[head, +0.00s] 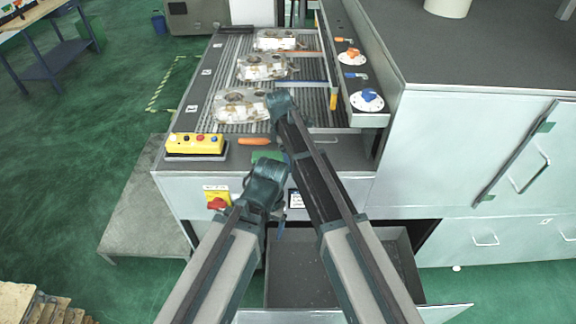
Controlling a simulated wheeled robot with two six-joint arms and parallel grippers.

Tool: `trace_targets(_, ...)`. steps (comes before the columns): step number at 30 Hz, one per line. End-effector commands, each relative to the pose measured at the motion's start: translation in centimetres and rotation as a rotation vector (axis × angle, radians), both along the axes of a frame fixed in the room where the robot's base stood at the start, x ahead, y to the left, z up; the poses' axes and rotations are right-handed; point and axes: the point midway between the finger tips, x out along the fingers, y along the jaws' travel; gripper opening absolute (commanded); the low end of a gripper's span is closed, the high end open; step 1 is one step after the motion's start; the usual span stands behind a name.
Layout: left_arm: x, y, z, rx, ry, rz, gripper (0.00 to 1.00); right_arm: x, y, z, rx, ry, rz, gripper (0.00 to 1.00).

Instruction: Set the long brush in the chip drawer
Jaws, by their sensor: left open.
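An orange handle-like piece (254,141), which may be part of the long brush, lies on the front ledge of the machine. My arms hide what is to its right, so I cannot tell its full shape. The chip drawer (291,290) is pulled out below the ledge; its visible floor looks bare, partly covered by my arms. My left gripper (281,222) seems to hang below its wrist in front of the machine, open, with nothing seen in it. My right arm reaches over the ledge toward the castings; its gripper is hidden.
A yellow button box (195,144) stands on the ledge's left, and a green piece (268,156) lies by my left wrist. Several castings (262,68) rest on the slatted bed. A red switch (217,202) is on the front panel. Grey cabinets (470,140) block the right.

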Motion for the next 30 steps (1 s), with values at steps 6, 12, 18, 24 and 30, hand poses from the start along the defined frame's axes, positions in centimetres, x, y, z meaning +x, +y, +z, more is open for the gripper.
trace_targets(6, 0.0, 0.01, -0.26, 0.0, 0.0, -0.001, 0.86, 0.01, -0.05, -0.27, 0.0, 0.0, 0.0, 0.91)
trace_targets(12, -0.01, 0.0, -0.25, 0.0, 0.0, -0.001, 0.86, 0.01, -0.05, -0.26, 0.0, 0.0, 0.0, 0.64)
trace_targets(18, 0.0, 0.01, -0.26, 0.0, 0.0, -0.001, 0.86, 0.02, -0.04, -0.26, 0.0, 0.0, 0.0, 0.28)
trace_targets(24, 0.0, 0.0, -0.25, 0.0, 0.0, -0.001, 0.86, 0.01, -0.04, -0.26, 0.0, 0.0, 0.0, 0.0)
trace_targets(30, 0.0, 0.0, -0.23, 0.0, 0.0, -0.001, 0.86, 0.01, -0.05, -0.24, 0.0, 0.0, 0.0, 0.0)
